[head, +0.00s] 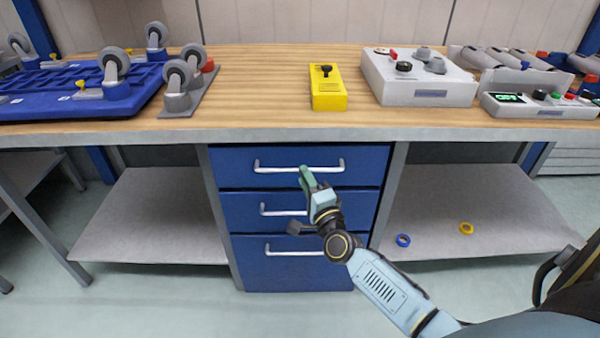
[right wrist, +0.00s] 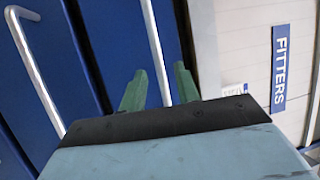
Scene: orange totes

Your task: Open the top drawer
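The top drawer (head: 231,166) is the highest of several blue drawers under the workbench, and its front looks flush with the cabinet. Its pale bar handle (head: 275,168) runs across the front. My right gripper (head: 308,180), with green fingers, is at the right half of this handle. In the right wrist view my right gripper (right wrist: 160,82) has its fingers apart, and the handle (right wrist: 153,35) runs between them with a gap on each side. I cannot tell how deep the handle sits between the fingers. My left gripper is in neither view.
Below are the middle drawer handle (head: 280,211) and the bottom drawer handle (head: 285,252). The workbench top (head: 260,85) overhangs the drawers. A yellow box (head: 327,92) stands on it. The lower right shelf (head: 480,205) holds a blue ring and a yellow ring.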

